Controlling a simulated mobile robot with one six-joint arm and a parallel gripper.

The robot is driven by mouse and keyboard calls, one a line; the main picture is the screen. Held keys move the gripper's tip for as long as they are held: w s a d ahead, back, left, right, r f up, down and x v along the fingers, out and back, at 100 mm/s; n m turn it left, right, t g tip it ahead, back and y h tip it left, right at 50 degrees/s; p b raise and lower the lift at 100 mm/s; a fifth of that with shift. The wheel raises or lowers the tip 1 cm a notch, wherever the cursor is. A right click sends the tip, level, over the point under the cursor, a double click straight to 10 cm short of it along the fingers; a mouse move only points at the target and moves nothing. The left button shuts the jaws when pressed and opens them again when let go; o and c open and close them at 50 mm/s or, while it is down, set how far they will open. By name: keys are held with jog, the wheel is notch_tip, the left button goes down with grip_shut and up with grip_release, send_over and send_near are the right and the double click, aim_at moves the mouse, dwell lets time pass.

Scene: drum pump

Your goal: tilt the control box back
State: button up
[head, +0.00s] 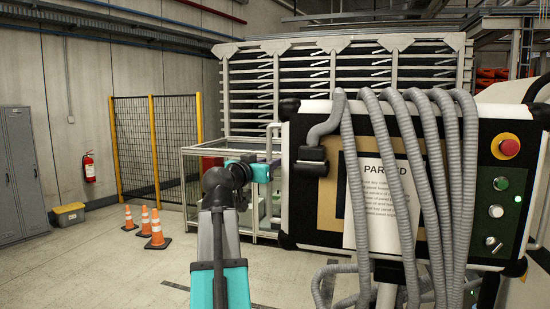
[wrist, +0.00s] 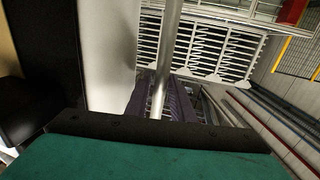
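The control box (head: 410,180) stands large at the right in the head view, its dark front facing me and looking close to upright. A pale metal bar (head: 269,145) runs up along its left edge. My gripper (head: 268,170) is at this bar, about halfway up the box's side. In the wrist view the bar (wrist: 168,55) runs down behind the black edge of a teal gripper part (wrist: 150,150). The box's pale side (wrist: 108,50) fills the wrist view's left.
Grey corrugated hoses (head: 385,130) drape over the box and partly cover a paper sign (head: 365,205). A red button (head: 506,146) sits at its right. Orange cones (head: 156,232), a mesh fence (head: 160,140) and a metal rack (head: 340,75) stand behind.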

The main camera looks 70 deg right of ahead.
jog(key=shift+s+d+p, duration=0.15)
jog(key=shift+d+p, duration=0.1)
jog(key=shift+d, duration=0.55)
jog(key=shift+s+d+p, duration=0.1)
jog(key=shift+d+p, duration=0.1)
jog(key=shift+d, duration=0.6)
grip_shut()
